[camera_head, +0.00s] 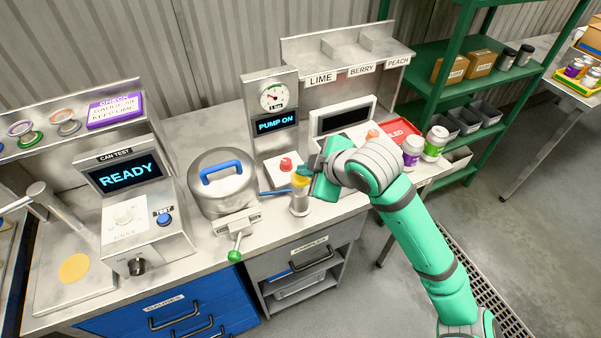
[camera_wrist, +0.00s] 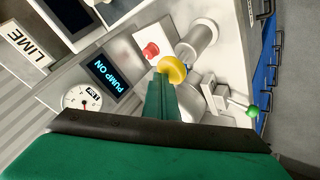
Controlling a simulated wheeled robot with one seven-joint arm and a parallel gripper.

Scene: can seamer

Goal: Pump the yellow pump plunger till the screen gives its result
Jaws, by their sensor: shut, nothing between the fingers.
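The yellow pump plunger (camera_head: 299,181) tops a silver pump cylinder (camera_head: 300,204) near the counter's front edge. In the wrist view the round yellow knob (camera_wrist: 172,69) sits on the cylinder (camera_wrist: 199,38). My gripper (camera_head: 306,170) is shut and empty, its fingertips right at the knob; in the wrist view the green fingers (camera_wrist: 162,82) reach its edge, and I cannot tell if they touch. The screen (camera_head: 276,125) reads "PUMP ON", under a round gauge (camera_head: 273,97). The screen also shows in the wrist view (camera_wrist: 107,76).
A red button (camera_head: 286,165) stands close behind the pump. A lidded pot (camera_head: 222,185) with a blue handle and a green-knobbed lever (camera_head: 234,255) are to the left. The can tester (camera_head: 126,176) reads "READY". Cans (camera_head: 412,150) and a red tray (camera_head: 397,131) are at right.

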